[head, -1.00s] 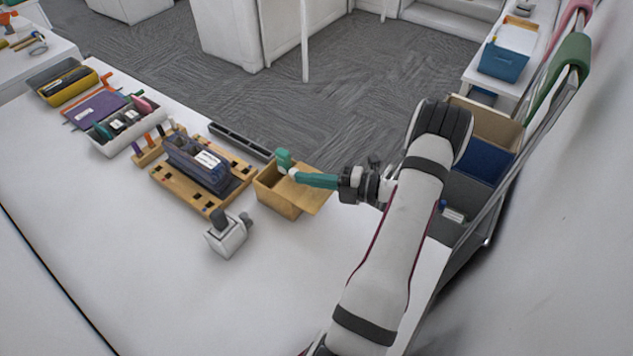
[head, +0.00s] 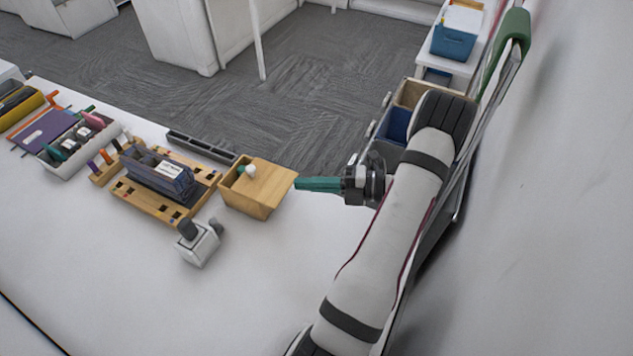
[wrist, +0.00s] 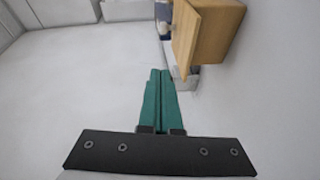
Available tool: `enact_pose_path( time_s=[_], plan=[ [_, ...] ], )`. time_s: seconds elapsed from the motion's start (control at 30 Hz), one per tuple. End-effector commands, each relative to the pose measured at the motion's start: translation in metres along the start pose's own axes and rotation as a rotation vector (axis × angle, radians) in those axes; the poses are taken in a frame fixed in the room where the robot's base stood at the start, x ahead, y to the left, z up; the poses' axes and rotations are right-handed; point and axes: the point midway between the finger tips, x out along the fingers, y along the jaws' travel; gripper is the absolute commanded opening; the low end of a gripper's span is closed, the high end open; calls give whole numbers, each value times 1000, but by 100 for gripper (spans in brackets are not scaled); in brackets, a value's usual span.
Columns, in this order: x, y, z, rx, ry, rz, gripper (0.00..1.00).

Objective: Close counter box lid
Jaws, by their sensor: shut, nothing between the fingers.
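The wooden counter box (head: 246,203) stands on the white counter, left of my gripper in the head view. Its flat wooden lid (head: 275,174) lies over the right part of the top, and a darker opening seems to show at the left. A small white ball and a green piece show at the top of the box; I cannot tell what they belong to. My gripper (head: 298,184), with green fingers, is shut and empty beside the lid's right edge; contact is unclear. In the wrist view the fingertips (wrist: 161,72) are left of the box (wrist: 215,35).
A wooden rack with a dark holder (head: 160,178) stands left of the box. A small white and grey device (head: 198,243) stands in front of it. A dark grey tray (head: 201,147) lies behind. Bins (head: 398,124) stand beyond my arm. The front counter is clear.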

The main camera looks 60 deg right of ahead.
Motion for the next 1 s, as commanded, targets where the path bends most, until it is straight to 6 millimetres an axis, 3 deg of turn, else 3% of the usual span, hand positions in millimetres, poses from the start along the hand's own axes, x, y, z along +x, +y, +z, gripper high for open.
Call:
enact_pose_path(
  time_s=[0.17, 0.27, 0.37, 0.77, 1.0],
  plan=[
    [-28, -2, 0, 0, -1, 1, 0],
    [-26, -2, -1, 0, 4, 0, 0],
    [-14, -2, -1, 0, 6, 1, 0],
    [73, -2, -2, 0, 7, 0, 0],
    [96, -2, 23, -1, 3, 0, 0]
  ],
)
